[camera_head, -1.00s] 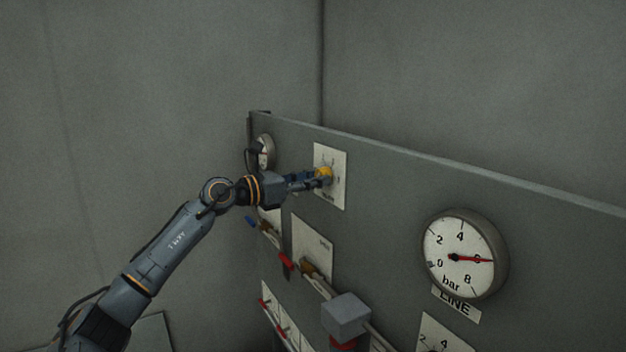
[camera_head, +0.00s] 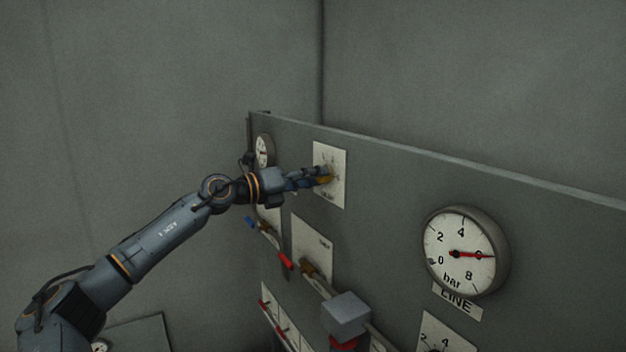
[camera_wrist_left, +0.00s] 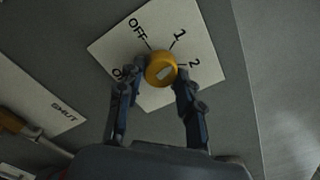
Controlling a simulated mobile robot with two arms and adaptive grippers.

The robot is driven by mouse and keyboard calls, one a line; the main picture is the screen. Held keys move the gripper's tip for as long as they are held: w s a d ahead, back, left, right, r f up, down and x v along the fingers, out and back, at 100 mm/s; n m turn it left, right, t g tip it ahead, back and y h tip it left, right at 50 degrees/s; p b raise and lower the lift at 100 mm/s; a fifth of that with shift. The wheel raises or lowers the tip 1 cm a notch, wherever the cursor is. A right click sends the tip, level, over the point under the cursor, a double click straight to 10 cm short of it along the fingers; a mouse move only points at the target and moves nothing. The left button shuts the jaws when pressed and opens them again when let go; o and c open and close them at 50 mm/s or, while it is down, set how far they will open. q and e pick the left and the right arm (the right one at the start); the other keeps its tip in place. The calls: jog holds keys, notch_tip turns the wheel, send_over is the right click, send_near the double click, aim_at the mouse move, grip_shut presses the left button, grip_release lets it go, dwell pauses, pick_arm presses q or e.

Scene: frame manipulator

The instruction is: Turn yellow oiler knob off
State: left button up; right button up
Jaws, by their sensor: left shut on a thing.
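The yellow knob (camera_head: 326,180) sits on a white label plate (camera_head: 333,196) on the grey panel, mostly behind my fingers in the head view. In the left wrist view the knob (camera_wrist_left: 158,62) shows with a pale bar on its face. Its plate (camera_wrist_left: 112,45) reads OFF, 1 and 2, with one more word partly hidden by a finger. The pale bar slants up to the right, roughly along the line to the 2; which end points I cannot tell. My left gripper (camera_head: 320,175) is shut on the knob, one finger on each side. My right gripper is not in view.
A bar gauge (camera_head: 462,252) marked LINE is on the panel at right. A smaller gauge (camera_head: 264,151) is behind my wrist. Red-handled (camera_head: 286,262) and blue-handled (camera_head: 250,222) valves and a grey box (camera_head: 346,315) stick out below. The panel above the knob is bare.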

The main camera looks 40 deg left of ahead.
pick_arm(q)
jog(key=n, duration=1.1)
jog(key=shift+r, duration=0.25)
jog(key=shift+n+p, duration=0.55)
jog(key=shift+n, duration=1.65)
jog(key=shift+f, duration=0.1)
jog(key=o, duration=1.2)
jog(key=shift+c, duration=0.2)
jog(key=shift+s+d, duration=0.1)
